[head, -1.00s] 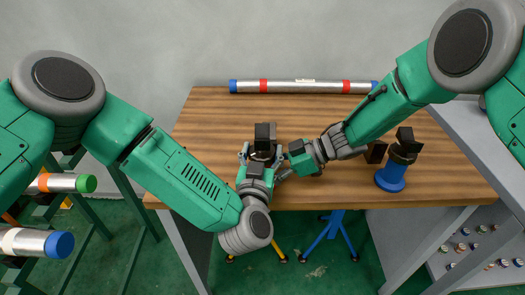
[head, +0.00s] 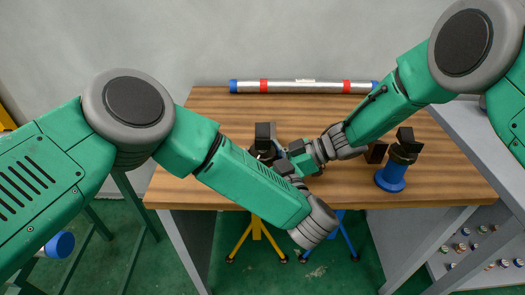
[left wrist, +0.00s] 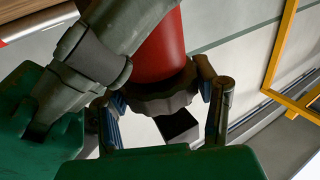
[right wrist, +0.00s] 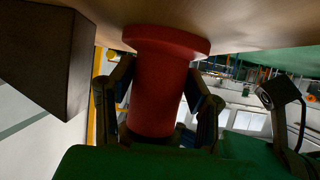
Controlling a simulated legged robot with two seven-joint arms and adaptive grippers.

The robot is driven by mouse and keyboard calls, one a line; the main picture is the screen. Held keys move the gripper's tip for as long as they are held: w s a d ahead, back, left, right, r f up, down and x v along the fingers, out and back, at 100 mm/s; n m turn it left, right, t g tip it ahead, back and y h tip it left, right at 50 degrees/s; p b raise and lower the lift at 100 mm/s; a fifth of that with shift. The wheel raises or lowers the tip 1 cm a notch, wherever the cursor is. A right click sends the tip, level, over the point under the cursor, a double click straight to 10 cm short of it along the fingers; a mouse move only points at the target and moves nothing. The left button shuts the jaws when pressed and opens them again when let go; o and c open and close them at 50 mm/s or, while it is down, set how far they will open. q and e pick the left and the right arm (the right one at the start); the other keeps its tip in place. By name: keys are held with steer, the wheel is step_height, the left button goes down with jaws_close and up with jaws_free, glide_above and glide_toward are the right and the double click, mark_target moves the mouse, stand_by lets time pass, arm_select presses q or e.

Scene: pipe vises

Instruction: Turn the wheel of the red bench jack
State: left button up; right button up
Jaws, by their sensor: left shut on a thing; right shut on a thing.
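The red bench jack stands on the wooden table; in the head view mostly its black top block (head: 265,133) shows, the rest hidden by my arms. Its red body (left wrist: 160,50) and dark ridged wheel (left wrist: 165,98) show in the left wrist view. My left gripper (left wrist: 162,92) is shut on the wheel, one finger on each side. My right gripper (right wrist: 160,85) is shut around the jack's red body (right wrist: 155,105), below its wider red base flange in that picture. In the head view both grippers meet close together at the jack.
A blue jack (head: 392,178) with a black top stands to the right on the table (head: 230,110). A silver pipe (head: 305,87) with red bands lies along the back edge. Yellow (head: 257,235) and blue stand legs show below the table. The table's left part is clear.

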arm_select(q)
steer(key=shift+d, duration=0.1)
steer(key=o, duration=1.2)
steer(key=shift+h, duration=0.3)
